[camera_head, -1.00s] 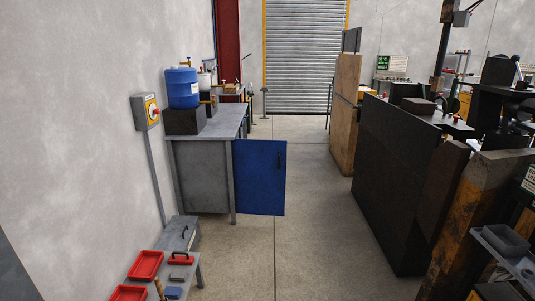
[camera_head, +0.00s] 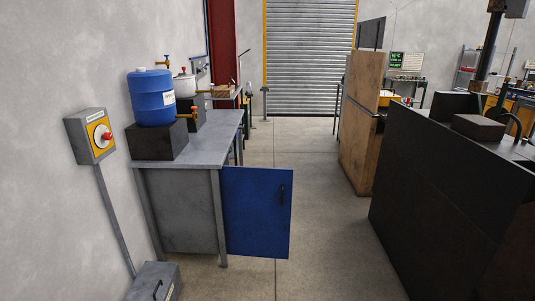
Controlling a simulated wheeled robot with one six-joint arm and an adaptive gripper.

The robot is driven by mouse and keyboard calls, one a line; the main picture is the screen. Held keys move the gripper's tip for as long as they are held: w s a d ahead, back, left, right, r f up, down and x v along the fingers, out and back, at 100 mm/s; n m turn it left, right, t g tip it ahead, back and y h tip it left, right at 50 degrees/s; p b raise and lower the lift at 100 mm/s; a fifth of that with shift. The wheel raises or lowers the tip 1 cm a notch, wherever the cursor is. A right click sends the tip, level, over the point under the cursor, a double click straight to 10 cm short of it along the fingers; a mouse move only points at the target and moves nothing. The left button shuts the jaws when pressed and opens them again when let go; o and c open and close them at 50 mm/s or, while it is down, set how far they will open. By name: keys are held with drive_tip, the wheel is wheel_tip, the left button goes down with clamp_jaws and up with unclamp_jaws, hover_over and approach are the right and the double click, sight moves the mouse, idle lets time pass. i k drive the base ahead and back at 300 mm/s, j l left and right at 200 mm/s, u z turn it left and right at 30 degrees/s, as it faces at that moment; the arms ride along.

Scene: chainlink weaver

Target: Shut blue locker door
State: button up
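The blue locker door (camera_head: 256,212) stands open in the camera_head view, left of centre. It sticks out to the right from the grey locker bench (camera_head: 186,210), across part of the floor. The inside of the locker is hidden behind the door and the grey end panel. My gripper is not in view.
A blue drum (camera_head: 153,98) stands on a dark block on the bench. A switch box (camera_head: 92,136) is on the left wall, with a grey toolbox (camera_head: 155,282) below. Dark panels (camera_head: 445,200) line the right. The concrete aisle (camera_head: 325,230) between is clear.

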sight(256, 202)
drive_tip(key=i+l+u, duration=0.15)
drive_tip(key=i, duration=0.35)
drive_tip(key=i+l+u, duration=0.15)
drive_tip(key=i, duration=0.35)
drive_tip(key=i+l+u, duration=0.2)
drive_tip(key=i, duration=0.3)
drive_tip(key=i+j, duration=0.1)
drive_tip(key=i, duration=0.4)
drive_tip(key=i+j, duration=0.1)
drive_tip(key=i, duration=0.4)
